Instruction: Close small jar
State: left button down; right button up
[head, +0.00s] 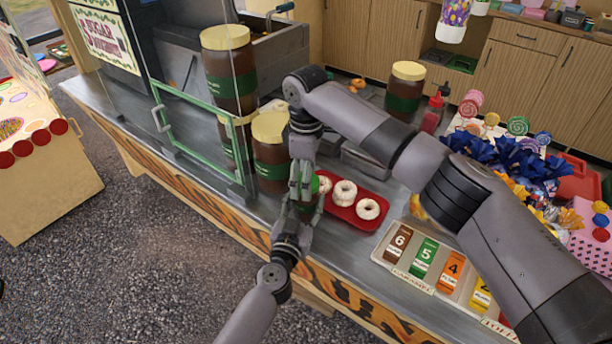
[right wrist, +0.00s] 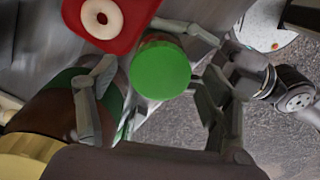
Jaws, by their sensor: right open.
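The small jar (head: 307,207) stands upright at the counter's front, with a dark body mostly hidden by my grippers. Its green lid (right wrist: 160,70) sits over the top of the jar in the right wrist view; whether it is fully tightened cannot be told. My left gripper (head: 298,218) comes in low from the front and is closed around the jar's body. My right gripper (right wrist: 155,95) is above the jar, open, with its fingers on either side of the lid and gaps between them and it.
A red tray (head: 339,219) with white-iced donuts lies just right of the jar. Large brown jars with yellow lids (head: 270,127) stand close behind. A numbered price rack (head: 380,254) is at right, a green-framed glass panel (head: 205,146) at left.

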notch_tip(320, 180, up, 12)
dwell(0.4)
pick_arm(q)
jog(key=c, duration=0.7)
grip_release()
pick_arm(e)
jog(key=shift+f, duration=0.1)
pick_arm(q)
jog(key=shift+s, duration=0.1)
jog(key=v, duration=1.2)
